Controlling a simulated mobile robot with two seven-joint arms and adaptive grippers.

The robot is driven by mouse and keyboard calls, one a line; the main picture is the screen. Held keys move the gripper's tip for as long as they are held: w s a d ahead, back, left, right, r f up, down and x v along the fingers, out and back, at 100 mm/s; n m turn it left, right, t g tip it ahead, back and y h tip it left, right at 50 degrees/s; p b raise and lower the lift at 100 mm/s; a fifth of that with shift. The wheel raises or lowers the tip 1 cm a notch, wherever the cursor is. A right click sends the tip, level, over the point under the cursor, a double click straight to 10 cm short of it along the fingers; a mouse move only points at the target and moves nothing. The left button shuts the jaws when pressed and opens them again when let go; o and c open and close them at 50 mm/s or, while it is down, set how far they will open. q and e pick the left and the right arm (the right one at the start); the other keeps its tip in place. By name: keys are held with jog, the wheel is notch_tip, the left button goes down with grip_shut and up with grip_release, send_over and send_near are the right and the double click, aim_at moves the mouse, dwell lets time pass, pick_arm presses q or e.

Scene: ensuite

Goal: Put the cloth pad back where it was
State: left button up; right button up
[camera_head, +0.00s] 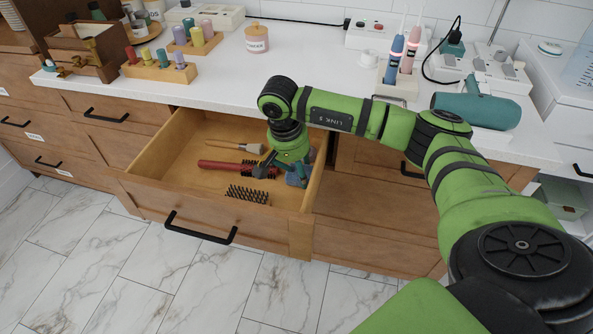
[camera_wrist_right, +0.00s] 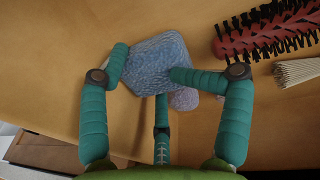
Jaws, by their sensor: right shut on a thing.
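The cloth pad (camera_wrist_right: 155,60) is blue, textured and angular. In the right wrist view it lies between the teal fingers of my right gripper (camera_wrist_right: 148,70), which is shut on it. In the head view my right gripper (camera_head: 290,166) is down inside the open drawer (camera_head: 183,148), near its right side. The pad shows there only as a small blue-grey patch (camera_head: 294,179) by the fingers, mostly hidden. A paler lavender piece (camera_wrist_right: 184,99) shows just below the pad in the wrist view; I cannot tell whether it is separate. My left gripper is not in view.
The drawer also holds a red-handled brush (camera_head: 222,166), a black bristled piece (camera_head: 247,194) and a pale wooden-handled brush (camera_head: 240,147). Bare drawer floor lies to the left. The white counter (camera_head: 225,88) above carries bottles, racks and a teal hair dryer (camera_head: 478,108).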

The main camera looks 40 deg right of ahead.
aim_at(293, 172)
jog(key=shift+f, duration=0.5)
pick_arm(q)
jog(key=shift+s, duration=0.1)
pick_arm(e)
jog(key=o, duration=1.3)
jog(key=shift+f, duration=0.35)
jog(key=r, duration=0.6)
jog(key=shift+w+a+r+b, duration=0.2)
jog(key=shift+a+r+b, duration=0.1)
jog(key=shift+a, duration=0.05)
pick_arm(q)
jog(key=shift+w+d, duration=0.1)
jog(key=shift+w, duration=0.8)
pick_arm(e)
jog(key=shift+r, duration=0.4)
